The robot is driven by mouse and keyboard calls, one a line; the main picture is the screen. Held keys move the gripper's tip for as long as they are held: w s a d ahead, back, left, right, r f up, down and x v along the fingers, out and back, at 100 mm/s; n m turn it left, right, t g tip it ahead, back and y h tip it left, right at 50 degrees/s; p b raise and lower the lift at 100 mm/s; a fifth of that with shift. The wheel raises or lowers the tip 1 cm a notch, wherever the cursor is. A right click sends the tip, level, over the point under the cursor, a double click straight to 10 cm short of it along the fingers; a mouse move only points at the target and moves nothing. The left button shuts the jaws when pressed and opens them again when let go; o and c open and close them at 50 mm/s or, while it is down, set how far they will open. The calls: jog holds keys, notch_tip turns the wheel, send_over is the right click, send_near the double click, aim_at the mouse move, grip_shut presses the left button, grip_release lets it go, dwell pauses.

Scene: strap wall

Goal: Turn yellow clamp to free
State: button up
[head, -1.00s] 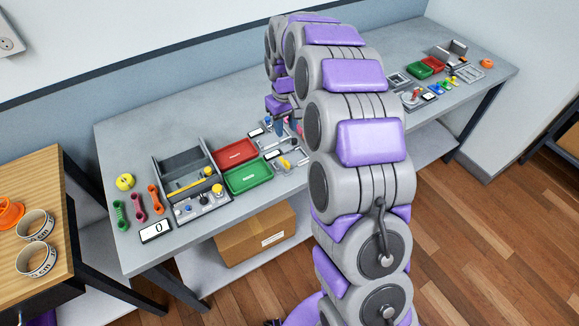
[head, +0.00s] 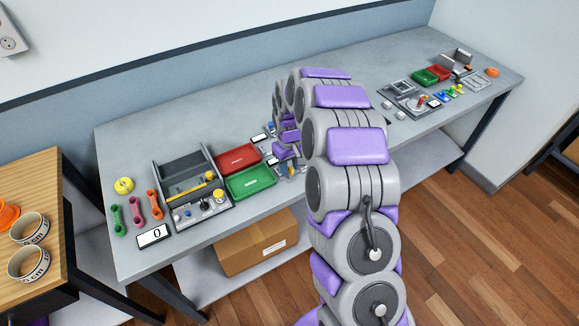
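My arm reaches over the grey bench, and my gripper (head: 287,165) is low over a small metal fixture just right of the green tray. The yellow part seen on that fixture a second ago is now hidden behind my gripper, so I cannot tell its angle or whether I touch it. My fingertips are too small and covered to read. Another small yellow piece (head: 459,89) stands beside green and blue ones at the right of the bench. I cannot tell which yellow piece is the clamp.
A red tray (head: 238,158) and green tray (head: 249,181) lie left of my gripper. A grey organizer (head: 181,163) with a yellow-handled tool stands further left. A fixture plate (head: 398,87) lies at the right. Bare bench (head: 235,110) lies behind.

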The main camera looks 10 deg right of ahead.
jog(key=shift+d+f, duration=0.1)
jog(key=shift+d, duration=0.15)
jog(key=shift+c, duration=0.5)
jog(key=shift+a, duration=0.1)
grip_shut()
jog(key=m+p, duration=0.4)
jog(key=shift+s+m, duration=0.1)
jog(key=shift+m, duration=0.2)
jog(key=m+p, duration=0.2)
jog(key=m, duration=0.2)
jog(key=shift+m+p, duration=0.3)
jog(key=m+p, duration=0.1)
jog(key=m, duration=0.3)
jog(key=shift+m+p, duration=0.3)
jog(key=shift+p, duration=0.1)
jog(key=shift+m+p, duration=0.4)
jog(key=shift+m, duration=1.7)
